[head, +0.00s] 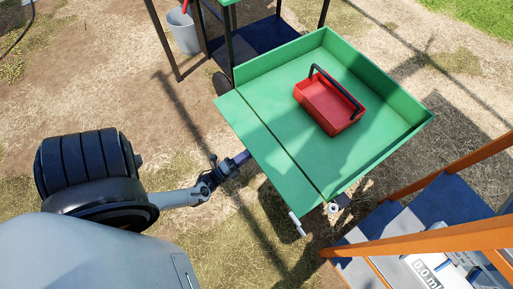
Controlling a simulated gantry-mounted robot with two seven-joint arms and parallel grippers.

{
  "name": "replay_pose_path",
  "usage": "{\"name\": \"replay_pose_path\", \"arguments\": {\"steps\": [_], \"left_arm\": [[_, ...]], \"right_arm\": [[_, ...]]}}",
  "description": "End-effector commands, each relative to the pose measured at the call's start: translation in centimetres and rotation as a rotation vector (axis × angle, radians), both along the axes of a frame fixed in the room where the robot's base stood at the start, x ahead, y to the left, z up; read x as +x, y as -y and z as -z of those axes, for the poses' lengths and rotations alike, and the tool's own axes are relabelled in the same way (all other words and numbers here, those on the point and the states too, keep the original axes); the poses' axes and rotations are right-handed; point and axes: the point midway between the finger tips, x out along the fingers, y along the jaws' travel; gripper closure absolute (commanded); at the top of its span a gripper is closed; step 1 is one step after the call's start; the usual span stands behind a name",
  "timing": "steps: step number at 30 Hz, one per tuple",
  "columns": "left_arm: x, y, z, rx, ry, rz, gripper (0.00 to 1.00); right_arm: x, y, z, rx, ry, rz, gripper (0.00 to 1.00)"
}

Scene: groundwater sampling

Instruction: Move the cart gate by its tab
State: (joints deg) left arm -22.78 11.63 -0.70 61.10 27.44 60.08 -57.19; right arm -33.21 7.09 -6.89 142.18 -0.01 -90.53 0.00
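The green cart (388,142) has raised walls on its far sides. Its gate (262,150) is a green panel along the near-left edge, with a dark seam between it and the bed; it looks folded down, roughly level with the bed. A small white piece (296,224), possibly the tab, sticks out at the gate's lower corner. My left gripper (240,159) is at the gate's outer left edge, away from the white piece. Its fingertips are small and partly hidden, so I cannot tell whether it touches the gate or is open. My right gripper is not in view.
A red tote (326,104) with a black handle sits on the cart bed. A round white fitting (333,208) is at the cart's near corner. An orange-framed stand (420,243) with equipment is at lower right. A grey bucket (184,32) stands at the back. Open ground lies left of the cart.

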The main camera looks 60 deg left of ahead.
Motion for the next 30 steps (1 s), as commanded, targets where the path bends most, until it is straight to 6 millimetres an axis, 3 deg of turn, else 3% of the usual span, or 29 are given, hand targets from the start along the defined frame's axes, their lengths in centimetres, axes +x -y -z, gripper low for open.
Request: {"name": "replay_pose_path", "arguments": {"steps": [10,24,29,30], "left_arm": [[4.5,-0.5,-0.8,0.0,0.0,0.0,0.75],[5.4,-0.6,-1.2,0.0,-0.001,0.0,0.75],[5.4,-0.6,-1.2,0.0,-0.001,0.0,0.99],[5.4,-0.6,-1.2,0.0,-0.001,0.0,1.0]], "right_arm": [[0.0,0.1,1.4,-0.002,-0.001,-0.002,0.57],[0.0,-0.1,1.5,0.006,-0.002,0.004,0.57],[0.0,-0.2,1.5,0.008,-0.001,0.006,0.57],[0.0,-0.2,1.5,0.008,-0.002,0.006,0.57]]}}
